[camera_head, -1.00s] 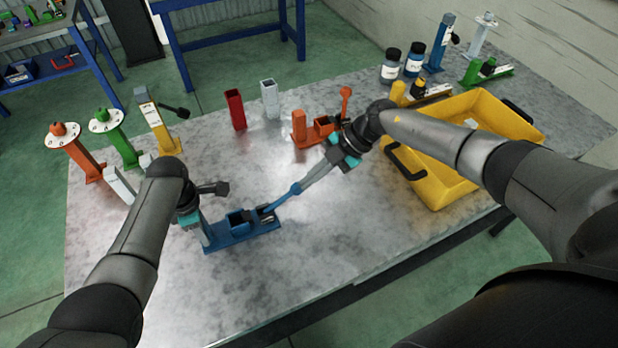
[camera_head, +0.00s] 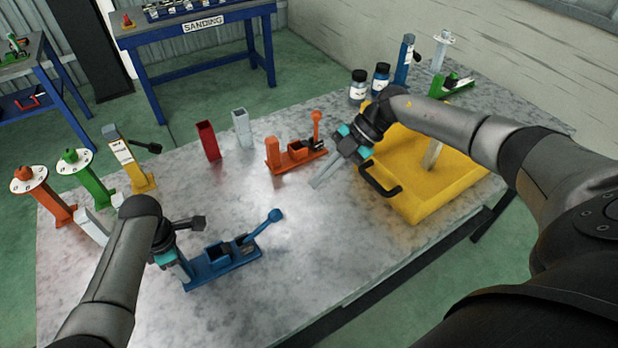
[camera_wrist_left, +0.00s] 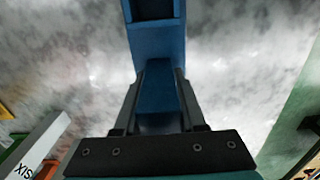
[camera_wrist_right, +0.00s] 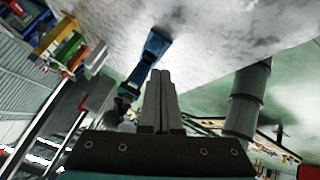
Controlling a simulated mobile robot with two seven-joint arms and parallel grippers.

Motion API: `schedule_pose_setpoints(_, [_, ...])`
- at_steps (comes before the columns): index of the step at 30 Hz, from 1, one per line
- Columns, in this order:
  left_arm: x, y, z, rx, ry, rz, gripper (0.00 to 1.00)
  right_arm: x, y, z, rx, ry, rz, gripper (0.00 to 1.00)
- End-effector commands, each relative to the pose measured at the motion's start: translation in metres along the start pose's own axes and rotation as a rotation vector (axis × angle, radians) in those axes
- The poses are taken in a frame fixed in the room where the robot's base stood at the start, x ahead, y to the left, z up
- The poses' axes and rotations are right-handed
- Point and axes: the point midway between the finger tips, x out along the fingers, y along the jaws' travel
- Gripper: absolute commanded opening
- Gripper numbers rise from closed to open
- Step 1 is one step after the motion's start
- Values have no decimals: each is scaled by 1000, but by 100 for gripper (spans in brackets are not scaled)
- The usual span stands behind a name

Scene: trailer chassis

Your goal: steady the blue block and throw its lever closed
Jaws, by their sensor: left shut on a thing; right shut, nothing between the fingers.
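The blue block (camera_head: 222,268) stands on the metal table at the front left. Its blue lever (camera_head: 262,228) slants up and to the right, ending in a round knob (camera_head: 276,215). My left gripper (camera_head: 184,272) is shut on the block's upright post at its left end. In the left wrist view the blue post (camera_wrist_left: 158,88) sits between the fingers. My right gripper (camera_head: 320,182) is shut and empty above the table, right of the lever and apart from it. The block also shows in the right wrist view (camera_wrist_right: 154,48), beyond the shut fingers.
An orange lever block (camera_head: 290,160) stands behind, near my right gripper. A yellow crate (camera_head: 430,205) with a black handle is at the right. Red (camera_head: 207,141) and grey (camera_head: 241,128) square tubes stand at the back. Yellow, green and orange posts line the left edge.

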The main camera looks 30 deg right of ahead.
Motion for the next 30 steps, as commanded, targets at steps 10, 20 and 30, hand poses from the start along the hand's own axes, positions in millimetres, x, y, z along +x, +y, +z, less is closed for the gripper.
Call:
schedule_pose_setpoints(10, [0,0,-1,1,2,-1,0,4,3,-8,9,-1,-24,0])
schedule_pose_setpoints(20, [0,0,0,1,2,0,0,19,19,-57,109,-109,-169,0])
schedule_pose_setpoints(30, [0,0,0,1,2,0,0,16,45,-93,240,-335,-162,0])
